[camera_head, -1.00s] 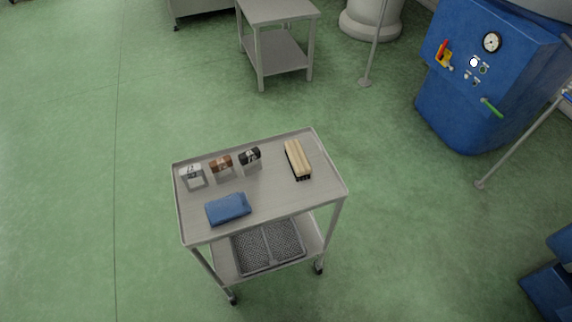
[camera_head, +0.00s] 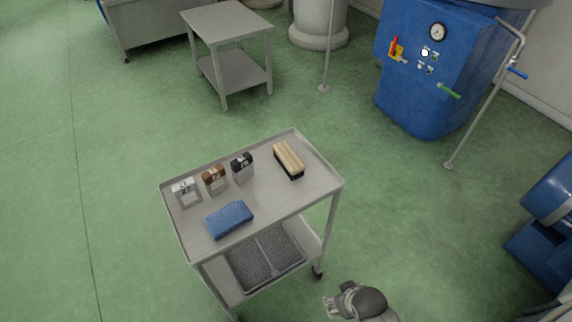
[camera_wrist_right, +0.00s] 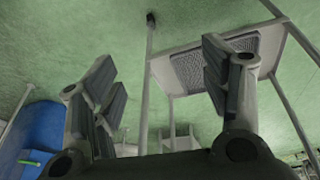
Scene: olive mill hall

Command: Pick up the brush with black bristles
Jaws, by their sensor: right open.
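The brush with black bristles (camera_head: 288,160) lies on the right part of the cart's top tray (camera_head: 255,208). It has a pale wooden back, with the dark bristles under it. My right gripper (camera_head: 332,303) is at the bottom of the head view, below and to the right of the cart, well apart from the brush. In the right wrist view the right gripper (camera_wrist_right: 165,90) has its fingers spread wide with nothing between them. The brush is not visible in the wrist view. My left gripper is not in view.
On the tray are a blue block or cloth (camera_head: 229,219) and three small tags or blocks, white (camera_head: 185,191), brown (camera_head: 214,179) and black (camera_head: 242,167). A grey mesh tray (camera_head: 265,258) lies on the lower shelf. A blue machine (camera_head: 425,80) stands at the back right; open floor surrounds the cart.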

